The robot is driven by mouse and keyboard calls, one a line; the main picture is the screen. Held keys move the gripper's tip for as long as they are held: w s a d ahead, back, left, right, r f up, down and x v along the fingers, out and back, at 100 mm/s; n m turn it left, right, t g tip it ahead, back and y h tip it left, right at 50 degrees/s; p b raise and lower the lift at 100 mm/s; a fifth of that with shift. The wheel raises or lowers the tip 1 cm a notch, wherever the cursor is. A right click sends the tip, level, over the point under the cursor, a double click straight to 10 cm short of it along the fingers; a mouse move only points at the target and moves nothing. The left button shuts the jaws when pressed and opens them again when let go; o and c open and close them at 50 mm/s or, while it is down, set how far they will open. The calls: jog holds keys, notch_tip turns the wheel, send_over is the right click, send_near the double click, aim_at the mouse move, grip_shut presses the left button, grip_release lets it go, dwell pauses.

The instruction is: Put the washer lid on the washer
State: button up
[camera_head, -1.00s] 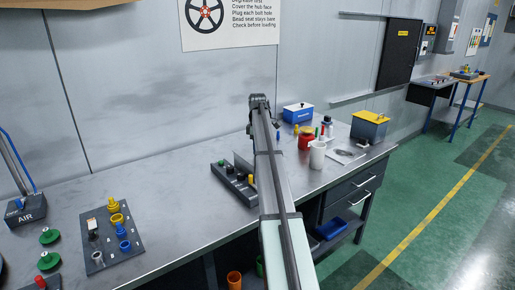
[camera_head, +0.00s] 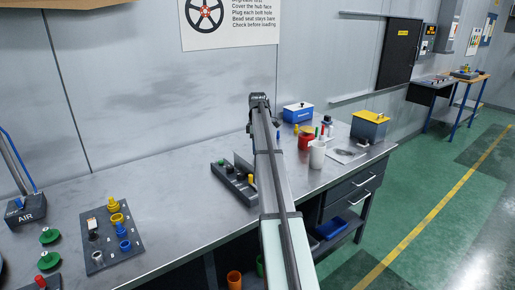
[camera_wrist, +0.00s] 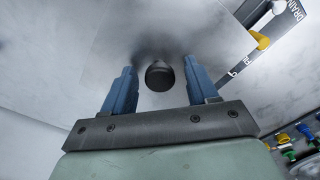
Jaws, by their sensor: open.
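My gripper (camera_wrist: 160,85) is open in the wrist view, its two blue fingers apart. A dark round knob (camera_wrist: 160,77) sits between the fingers, with a gap on each side. In the head view my gripper (camera_head: 258,102) is at the far end of my arm, seen from behind, above the bench. My arm hides what lies beneath it there, so the lid does not show clearly. I cannot tell for sure which thing is the washer.
A dark tray with coloured knobs (camera_head: 234,183) stands just left of my arm on the bench (camera_head: 165,190). To the right are a blue box (camera_head: 298,113), a red container (camera_head: 306,139), a white cup (camera_head: 317,155) and a yellow-topped box (camera_head: 369,126). The bench's middle left is clear.

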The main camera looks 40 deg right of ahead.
notch_tip(320, 180, up, 12)
jog(key=shift+f, duration=0.15)
dwell(0.3)
dwell(0.4)
